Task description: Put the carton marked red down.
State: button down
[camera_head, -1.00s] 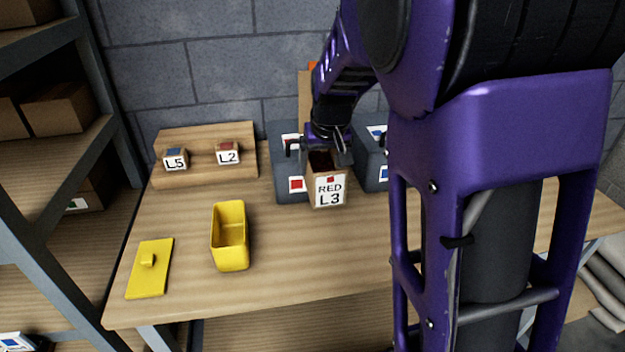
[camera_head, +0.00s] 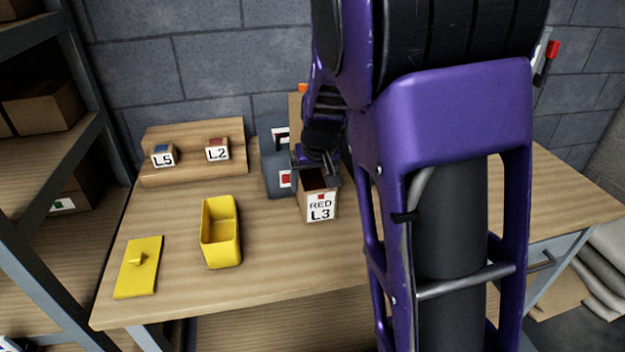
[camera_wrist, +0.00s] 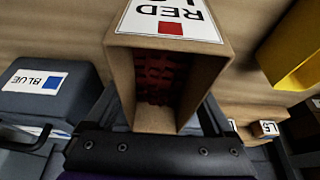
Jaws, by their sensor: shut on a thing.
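The carton marked RED L3 (camera_head: 320,207) is a brown open-topped box with a white label and a red square. My gripper (camera_head: 318,168) is shut on its upper rear edge. In the wrist view the carton (camera_wrist: 122,75) fills the upper middle, with red contents inside, and the dark gripper (camera_wrist: 150,145) lies below it.
An open yellow box (camera_head: 221,250) and its yellow lid (camera_head: 138,272) lie left on the table. Small boxes L5 (camera_head: 163,156) and L2 (camera_head: 217,150) sit on a wooden step behind. A bin marked BLUE (camera_wrist: 70,85) shows in the wrist view. Table in front of the carton looks clear.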

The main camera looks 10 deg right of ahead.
jog(key=shift+f, duration=0.3)
grip_release()
jog(key=shift+r, duration=0.35)
jog(key=p+v, duration=0.3)
jog(key=v, duration=0.9)
jog(key=shift+r, duration=0.3)
